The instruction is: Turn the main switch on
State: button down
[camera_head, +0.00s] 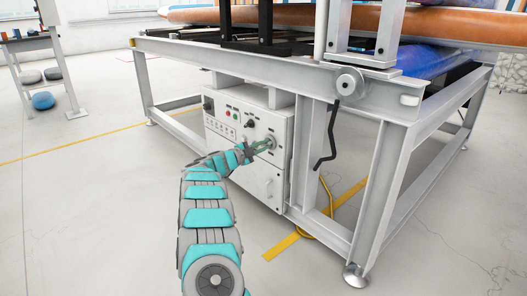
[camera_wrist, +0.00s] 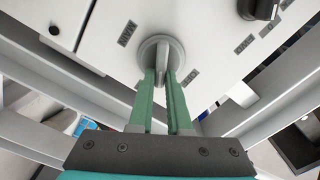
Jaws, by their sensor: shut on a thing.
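The main switch (camera_wrist: 161,58) is a round grey rotary knob with a raised bar handle on the white control box (camera_head: 222,155). In the wrist view my gripper's green fingers (camera_wrist: 165,82) are shut on the bar handle, one on each side. The bar points roughly along the fingers.
A black knob (camera_wrist: 259,8) is near the switch. Red and green buttons (camera_head: 231,112) are on the panel's upper left. A grey steel frame (camera_head: 373,190) stands right of the box, with a black crank handle (camera_head: 329,140) hanging from it. The floor at left is open.

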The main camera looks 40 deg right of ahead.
jog(key=shift+s+f+m+b, duration=0.1)
jog(key=shift+f+m+b, duration=0.15)
jog(key=shift+m, duration=1.25)
jog(key=shift+f+m+b, duration=0.15)
jog(key=shift+m+b, duration=0.05)
jog(key=shift+m, duration=1.3)
jog(key=c, duration=0.9)
grip_release()
jog(key=shift+o, duration=0.2)
jog(key=shift+a, duration=0.1)
jog(key=a, duration=0.7)
jog(key=shift+s+a+p, duration=0.3)
jog(key=shift+a+p, duration=0.05)
